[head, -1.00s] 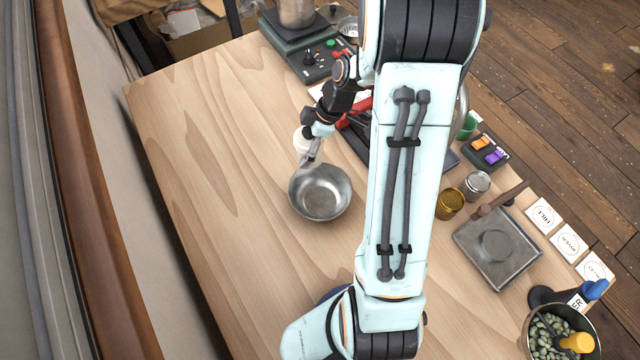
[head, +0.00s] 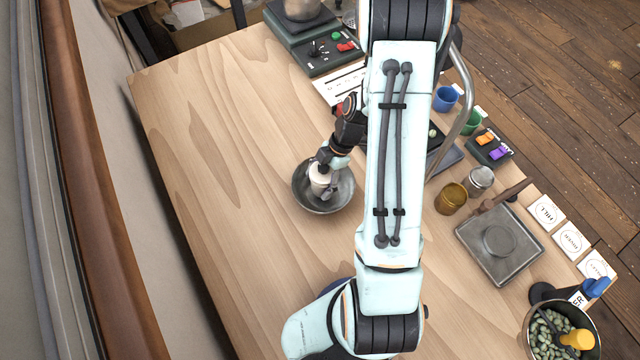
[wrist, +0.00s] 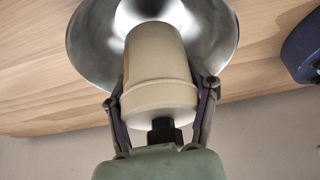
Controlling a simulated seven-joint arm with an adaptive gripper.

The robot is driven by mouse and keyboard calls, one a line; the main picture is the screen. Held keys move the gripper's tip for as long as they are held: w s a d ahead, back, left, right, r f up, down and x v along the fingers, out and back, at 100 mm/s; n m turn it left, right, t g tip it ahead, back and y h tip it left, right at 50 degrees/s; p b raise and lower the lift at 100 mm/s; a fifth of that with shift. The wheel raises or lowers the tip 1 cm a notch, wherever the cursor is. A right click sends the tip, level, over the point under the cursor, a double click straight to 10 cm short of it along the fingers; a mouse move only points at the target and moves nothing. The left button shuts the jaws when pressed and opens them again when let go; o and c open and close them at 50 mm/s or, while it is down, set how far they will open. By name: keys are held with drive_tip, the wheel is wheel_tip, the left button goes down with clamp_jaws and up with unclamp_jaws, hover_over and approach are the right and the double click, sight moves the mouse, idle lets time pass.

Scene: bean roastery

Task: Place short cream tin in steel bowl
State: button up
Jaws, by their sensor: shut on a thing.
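The short cream tin (head: 320,179) is held in my gripper (head: 328,186) over the steel bowl (head: 301,203). In the wrist view the tin (wrist: 157,70) fills the space between the two fingers of my gripper (wrist: 163,90), which are shut on its sides. Its far end overlaps the inside of the bowl (wrist: 88,45) in that view. I cannot tell whether the tin touches the bowl's floor. The bowl stands on the wooden table, and part of its inside is hidden by the tin and gripper.
A gold tin (head: 451,198) and a silver tin (head: 479,181) stand right of my arm, near a square metal tray (head: 482,262). A blue cup (head: 446,98) and a switch box (head: 490,147) are farther back. The table (head: 220,150) left of the bowl is clear.

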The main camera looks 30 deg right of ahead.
sight(320, 188)
drive_tip(key=shift+f, duration=1.6)
drive_tip(key=o, duration=1.2)
drive_tip(key=shift+f, duration=0.1)
